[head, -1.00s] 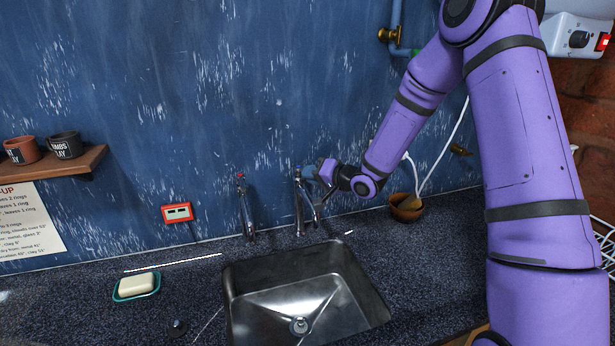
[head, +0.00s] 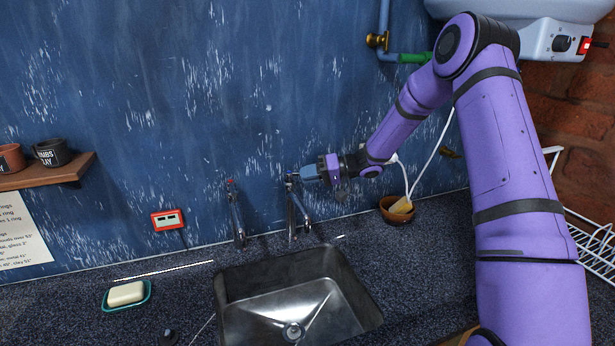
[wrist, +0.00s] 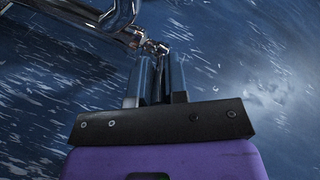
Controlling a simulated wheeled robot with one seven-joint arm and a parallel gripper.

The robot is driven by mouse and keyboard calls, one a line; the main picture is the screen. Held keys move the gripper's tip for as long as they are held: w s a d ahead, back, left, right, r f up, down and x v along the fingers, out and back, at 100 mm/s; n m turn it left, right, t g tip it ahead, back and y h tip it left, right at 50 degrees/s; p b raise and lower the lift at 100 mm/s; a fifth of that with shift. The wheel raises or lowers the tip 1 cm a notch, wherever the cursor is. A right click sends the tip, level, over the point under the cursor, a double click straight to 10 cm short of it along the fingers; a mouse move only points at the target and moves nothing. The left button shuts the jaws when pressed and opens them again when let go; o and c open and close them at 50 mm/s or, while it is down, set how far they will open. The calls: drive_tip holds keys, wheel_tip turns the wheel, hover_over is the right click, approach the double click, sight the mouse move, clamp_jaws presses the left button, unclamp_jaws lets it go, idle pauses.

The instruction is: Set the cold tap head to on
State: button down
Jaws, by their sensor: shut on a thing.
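Two chrome taps stand behind the sink. The left tap (head: 236,215) has a red mark on top. The right tap (head: 292,212) has a blue mark at its top, so it is the cold one. My gripper (head: 297,176) reaches in from the right at the top of the cold tap. In the wrist view, my gripper's two fingers (wrist: 157,60) are close together around the end of the tap head (wrist: 153,46), a small chrome piece. The chrome tap body shows at the upper left of that view. The fingertips partly hide the tap head.
A steel sink (head: 222,290) is set in the dark speckled counter below the taps. A soap dish (head: 148,297), a red wall socket (head: 167,220) and a brown bowl (head: 390,216) stand apart from my gripper. A white wire rack (head: 590,240) is at the right edge.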

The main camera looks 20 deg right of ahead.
drive_tip(key=shift+d, duration=0.1)
idle(0.4)
drive_tip(key=c, duration=1.1)
unclamp_jaws()
drive_tip(key=shift+w, duration=0.1)
drive_tip(key=shift+c, duration=0.2)
drive_tip(key=v, duration=1)
drive_tip(key=shift+d, duration=0.35)
drive_tip(key=shift+r, duration=0.1)
